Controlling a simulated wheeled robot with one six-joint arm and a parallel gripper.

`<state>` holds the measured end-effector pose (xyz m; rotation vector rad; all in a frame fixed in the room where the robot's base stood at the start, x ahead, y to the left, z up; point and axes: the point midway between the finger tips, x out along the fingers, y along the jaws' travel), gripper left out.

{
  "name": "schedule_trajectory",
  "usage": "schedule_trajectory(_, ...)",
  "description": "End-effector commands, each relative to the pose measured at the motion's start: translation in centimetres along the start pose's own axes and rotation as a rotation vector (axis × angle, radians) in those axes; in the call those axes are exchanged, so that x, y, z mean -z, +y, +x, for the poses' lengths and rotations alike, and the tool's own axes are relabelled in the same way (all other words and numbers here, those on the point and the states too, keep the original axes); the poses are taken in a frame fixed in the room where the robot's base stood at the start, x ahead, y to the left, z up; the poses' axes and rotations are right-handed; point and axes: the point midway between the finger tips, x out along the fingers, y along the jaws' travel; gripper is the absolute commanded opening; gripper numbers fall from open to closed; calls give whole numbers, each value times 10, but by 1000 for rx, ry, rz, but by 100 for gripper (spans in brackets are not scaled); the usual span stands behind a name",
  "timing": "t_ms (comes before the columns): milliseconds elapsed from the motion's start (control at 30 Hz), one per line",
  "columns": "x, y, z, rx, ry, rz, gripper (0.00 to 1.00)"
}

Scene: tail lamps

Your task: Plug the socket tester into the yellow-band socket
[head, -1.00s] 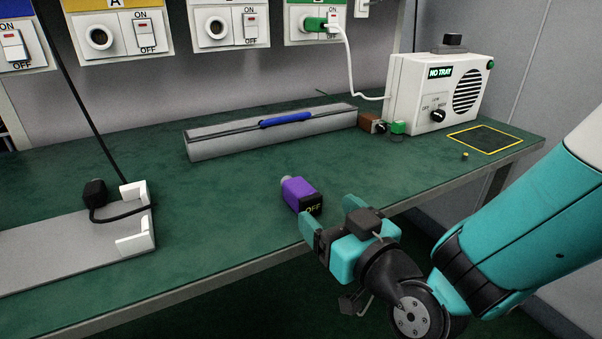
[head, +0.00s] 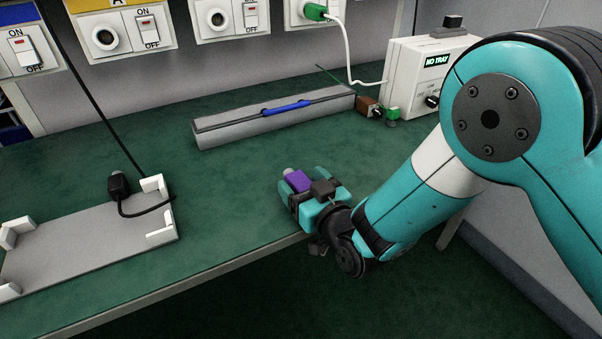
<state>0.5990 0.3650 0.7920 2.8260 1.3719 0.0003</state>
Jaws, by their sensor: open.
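The socket tester, a small purple block with a grey nose (head: 298,181), lies on the green bench near its front edge. My gripper (head: 304,184) is open, with its teal fingers on either side of the tester. Whether they touch it I cannot tell. The gripper and arm hide the tester's rear end. The yellow-band socket (head: 104,38) is on the back wall at upper left, with a round dark opening and a white ON/OFF switch (head: 148,31) to its right. Its opening looks empty. The top of its yellow band is cut off by the frame.
A grey tray (head: 90,245) with white corner blocks and a black plug (head: 119,186) lies at left. A long grey box with a blue handle (head: 287,107) stands at the back. A green plug (head: 315,11) fills another socket. A white "NO TRAY" unit (head: 408,75) stands at right.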

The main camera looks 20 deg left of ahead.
Motion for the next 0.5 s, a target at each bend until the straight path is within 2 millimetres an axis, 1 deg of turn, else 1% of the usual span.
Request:
schedule_trajectory(33, 2, 0, 2, 0, -1, 0, 74)
schedule_trajectory(333, -1, 0, 3, 0, 0, 1, 74)
schedule_trajectory(367, -1, 0, 3, 0, 0, 1, 68)
schedule_trajectory(400, -1, 0, 3, 0, 0, 1, 58)
schedule_trajectory(467, -1, 0, 3, -1, 0, 1, 45)
schedule_trajectory(500, -1, 0, 3, -1, 0, 1, 35)
